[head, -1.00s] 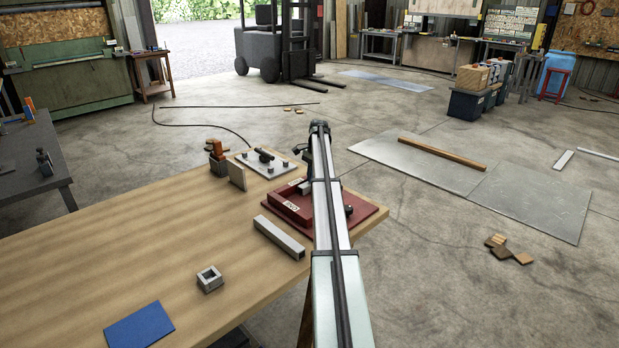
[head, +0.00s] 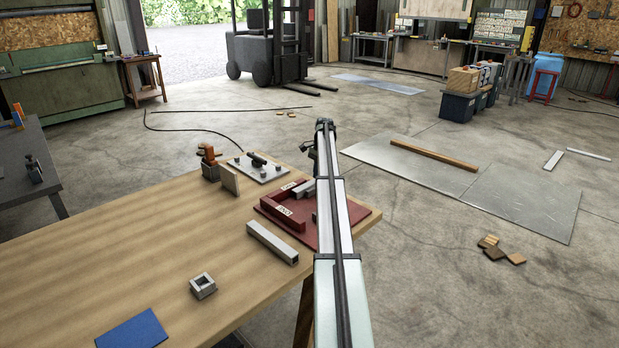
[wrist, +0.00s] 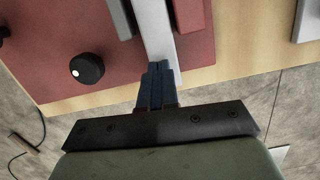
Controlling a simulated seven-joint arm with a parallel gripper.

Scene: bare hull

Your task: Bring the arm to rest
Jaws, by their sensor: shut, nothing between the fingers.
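My arm reaches away from me in the head view, its far end beyond the red fixture plate (head: 328,237) at the table's right end. In the wrist view my gripper (wrist: 158,78) is shut and empty, its dark blue fingers together. The fingertips overlap a light metal bar (wrist: 154,28) in the picture; I cannot tell whether they touch it. The red plate (wrist: 60,35) lies behind them, with a black knob (wrist: 87,68) to the left. In the head view my arm hides part of the fixture, and the fingers cannot be made out.
On the wooden table (head: 110,240) are a square metal tube (head: 272,242), a small hollow block (head: 203,287), a blue sheet (head: 132,330) and a pale plate with dark pegs (head: 257,168). The left part of the tabletop is mostly clear. Flat metal sheets (head: 520,200) lie on the floor.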

